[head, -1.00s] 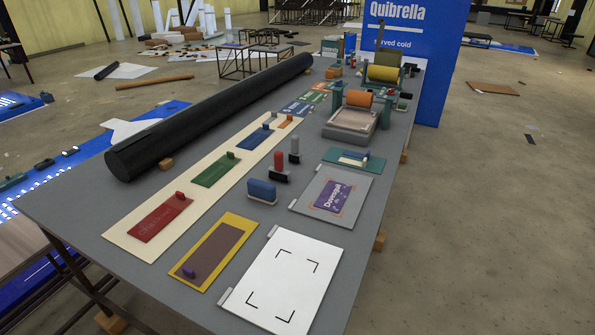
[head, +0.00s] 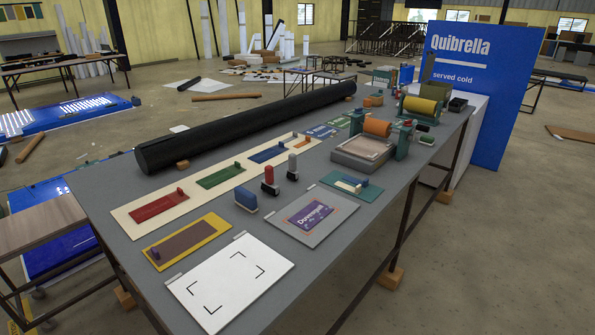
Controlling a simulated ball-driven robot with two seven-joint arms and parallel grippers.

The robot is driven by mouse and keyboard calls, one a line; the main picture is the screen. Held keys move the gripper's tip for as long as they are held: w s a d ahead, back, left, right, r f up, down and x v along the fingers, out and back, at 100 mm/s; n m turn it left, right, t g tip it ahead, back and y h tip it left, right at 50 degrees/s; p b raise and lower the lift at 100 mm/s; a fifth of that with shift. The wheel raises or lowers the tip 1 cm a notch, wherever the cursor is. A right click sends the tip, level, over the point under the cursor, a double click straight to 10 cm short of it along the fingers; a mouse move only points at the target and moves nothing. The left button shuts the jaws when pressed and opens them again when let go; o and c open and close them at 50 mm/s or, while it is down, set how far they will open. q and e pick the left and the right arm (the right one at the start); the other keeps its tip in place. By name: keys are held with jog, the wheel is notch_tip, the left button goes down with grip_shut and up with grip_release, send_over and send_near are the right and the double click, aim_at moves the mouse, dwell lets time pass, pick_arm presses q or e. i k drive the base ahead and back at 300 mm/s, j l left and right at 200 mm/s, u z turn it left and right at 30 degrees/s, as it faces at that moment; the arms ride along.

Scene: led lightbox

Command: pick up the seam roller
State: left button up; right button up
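I cannot tell for sure which thing is the seam roller. Three small upright tools stand mid-table: one blue (head: 246,199), one red with a black base (head: 269,179), one grey with a black base (head: 293,166). Further back, an orange roller (head: 377,128) sits in a green-sided stand at a grey tray (head: 362,151). Behind it is a yellow roller (head: 420,106) in another green stand. Neither of my grippers is in view.
The grey table (head: 115,232) also holds a long black roll (head: 240,127), a cream strip with coloured plates (head: 120,216), a yellow-framed board (head: 160,262), a white sheet (head: 225,288), a grey board (head: 335,230) and a teal board (head: 368,192). A blue Quibrella panel (head: 475,100) stands behind.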

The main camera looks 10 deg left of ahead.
aim_at(292, 174)
jog(key=i+l+u, duration=0.1)
jog(key=l, duration=0.25)
jog(key=i+l+u, duration=0.25)
jog(key=l, duration=0.5)
jog(key=i+l+u, duration=0.1)
jog(key=i+l, duration=0.15)
jog(key=l, duration=0.15)
